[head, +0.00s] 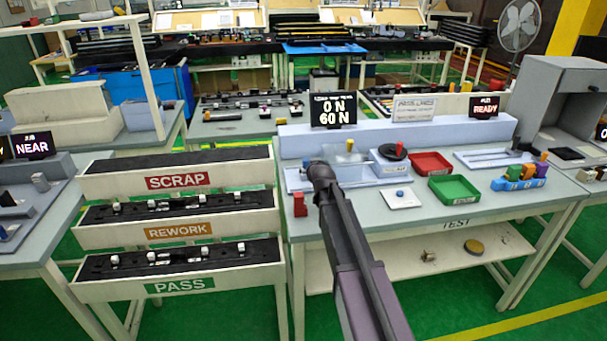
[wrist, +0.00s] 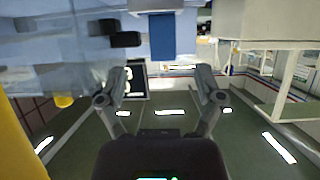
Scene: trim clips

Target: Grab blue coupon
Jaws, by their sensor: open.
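In the head view, a small blue piece (head: 401,193) sits on a white plate (head: 412,202) near the front of the test table. A holder (head: 500,185) at the table's right carries several coloured pieces, including blue ones; I cannot tell which is the coupon. My arm reaches up to the table's left part, with its end left of the white plate. The jaws are hard to make out there. In the wrist view my gripper (wrist: 161,98) is open, its two fingers apart with nothing held between them. No coupon is clearly recognisable in that view.
A red tray (head: 431,158) and a green tray (head: 454,184) lie right of the white plate. A grey fixture (head: 350,172) stands behind my arm's end. A red block (head: 299,204) is at the table's left edge. SCRAP, REWORK and PASS racks (head: 178,153) stand left.

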